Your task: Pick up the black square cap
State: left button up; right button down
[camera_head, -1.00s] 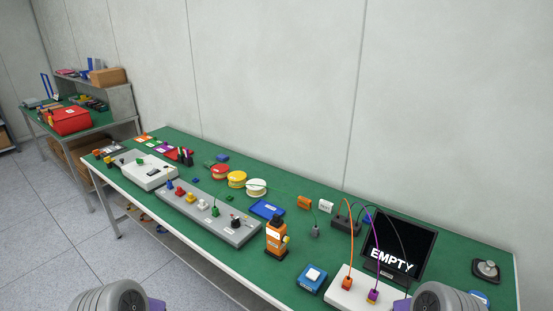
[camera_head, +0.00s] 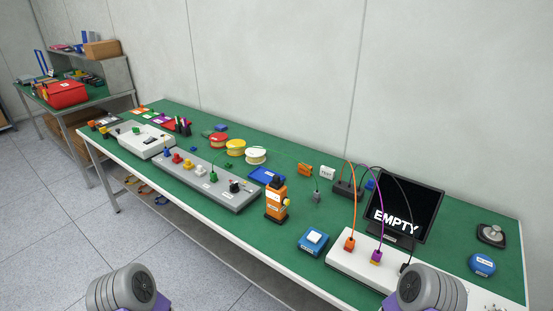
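I cannot tell for sure which piece is the black square cap. A small black piece (camera_head: 234,186) sits at the right end of a long grey panel (camera_head: 212,191) on the green table. Another black piece (camera_head: 277,182) tops an orange device (camera_head: 276,203) at the table's front edge. Both are too small to make out their shape. Only thick grey links of my arms show at the bottom left and bottom right. Neither gripper's fingers are in view, and both links are apart from these pieces.
The green table (camera_head: 265,225) is crowded. Red, yellow and white spools (camera_head: 256,156) stand behind the panel. To the right are a blue box (camera_head: 313,242), a white block with cables (camera_head: 362,266) and a black screen (camera_head: 407,212) reading EMPTY. A wall stands behind.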

aim_at(275, 184)
jog(key=u, duration=1.95)
jog(key=k, duration=0.9)
jog(key=z, duration=0.9)
jog(key=i, duration=1)
